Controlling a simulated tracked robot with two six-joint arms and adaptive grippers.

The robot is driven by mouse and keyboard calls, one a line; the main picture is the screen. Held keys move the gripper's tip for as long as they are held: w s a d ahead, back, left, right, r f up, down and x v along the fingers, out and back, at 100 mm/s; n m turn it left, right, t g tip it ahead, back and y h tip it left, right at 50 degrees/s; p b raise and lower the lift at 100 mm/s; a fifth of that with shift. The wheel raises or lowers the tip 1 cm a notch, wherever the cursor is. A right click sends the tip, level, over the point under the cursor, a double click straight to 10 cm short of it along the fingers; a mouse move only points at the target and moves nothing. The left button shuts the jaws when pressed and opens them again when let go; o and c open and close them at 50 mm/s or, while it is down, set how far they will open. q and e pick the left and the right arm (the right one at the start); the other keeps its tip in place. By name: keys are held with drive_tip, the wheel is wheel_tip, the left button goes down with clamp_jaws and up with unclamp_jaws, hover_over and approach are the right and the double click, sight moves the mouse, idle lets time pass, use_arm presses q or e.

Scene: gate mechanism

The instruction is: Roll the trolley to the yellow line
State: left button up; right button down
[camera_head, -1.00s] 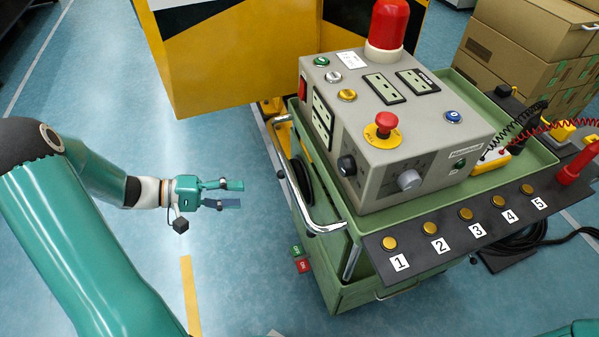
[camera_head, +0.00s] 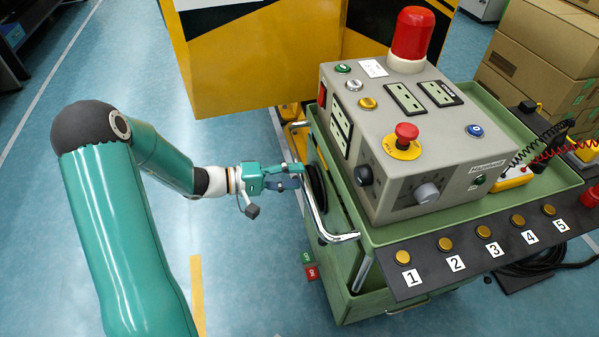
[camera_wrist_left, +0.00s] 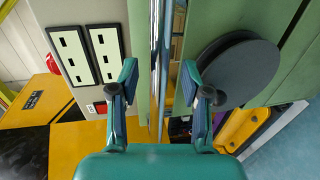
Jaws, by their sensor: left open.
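The green trolley (camera_head: 345,290) stands right of centre in the head view, with a grey control box on top. Its chrome handle bar (camera_head: 318,212) sticks out on the left side. My left gripper (camera_head: 297,176) is open at the far part of this handle. In the left wrist view the bar (camera_wrist_left: 160,60) runs between the two open fingers (camera_wrist_left: 160,85), with a gap on each side. The yellow line (camera_head: 197,295) is a short strip on the blue floor, left of the trolley. My right gripper is not in view.
The grey control box (camera_head: 420,140) carries a red beacon (camera_head: 412,34) and a red stop button. A yellow and black cabinet (camera_head: 260,60) stands behind the trolley. Cardboard boxes (camera_head: 540,60) are at the back right. The floor between trolley and yellow line is clear.

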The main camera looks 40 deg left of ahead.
sight(303, 176)
use_arm(q)
drive_tip(key=shift+x, duration=1.5)
clamp_jaws()
